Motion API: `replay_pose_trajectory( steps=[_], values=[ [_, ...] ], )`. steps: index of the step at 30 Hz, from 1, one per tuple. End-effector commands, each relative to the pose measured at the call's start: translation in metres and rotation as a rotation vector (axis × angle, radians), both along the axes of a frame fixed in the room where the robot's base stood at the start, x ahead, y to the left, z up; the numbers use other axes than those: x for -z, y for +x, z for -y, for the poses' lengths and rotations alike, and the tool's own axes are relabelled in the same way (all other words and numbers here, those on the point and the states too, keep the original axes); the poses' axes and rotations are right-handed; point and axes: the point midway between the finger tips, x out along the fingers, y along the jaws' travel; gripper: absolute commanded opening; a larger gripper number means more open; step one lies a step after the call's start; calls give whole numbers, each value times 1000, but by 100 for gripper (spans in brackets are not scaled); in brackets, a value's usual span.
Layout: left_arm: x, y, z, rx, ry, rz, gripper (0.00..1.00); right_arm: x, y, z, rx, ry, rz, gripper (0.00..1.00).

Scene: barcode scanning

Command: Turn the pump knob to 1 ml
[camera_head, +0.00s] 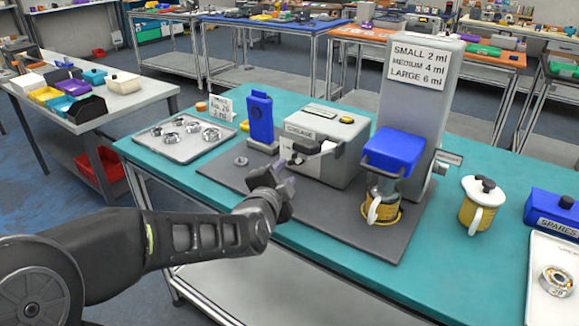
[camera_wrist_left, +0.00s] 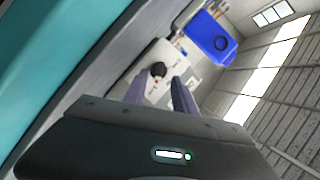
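My left gripper (camera_head: 287,183) reaches in from the left, close to the front of a grey box (camera_head: 325,168) with a label on its front. In the left wrist view its two purple-grey fingers (camera_wrist_left: 160,88) stand apart with nothing held between them. Beyond them a black round knob (camera_wrist_left: 157,69) shows on a pale panel, lined up between the fingers; I cannot tell whether they touch it. The knob's setting is too small to read. A card (camera_head: 221,108) at the back left reads "1 ml". My right gripper is not in view.
A blue upright device (camera_head: 260,117) stands left of the box. A tray of metal rings (camera_head: 180,150) lies left. The dark mat's front (camera_head: 350,232) is clear.

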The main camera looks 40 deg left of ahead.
Motion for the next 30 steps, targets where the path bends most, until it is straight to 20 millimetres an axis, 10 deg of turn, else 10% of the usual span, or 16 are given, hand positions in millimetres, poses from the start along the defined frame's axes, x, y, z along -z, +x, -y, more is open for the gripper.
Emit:
replay_pose_trajectory(
  steps=[9,20,30],
  values=[
    [9,41,-16,-1,-1,-1,33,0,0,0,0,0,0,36],
    [10,47,-18,-1,0,0,33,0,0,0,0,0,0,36],
    [10,47,-18,0,0,0,6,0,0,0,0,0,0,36]
  ],
)
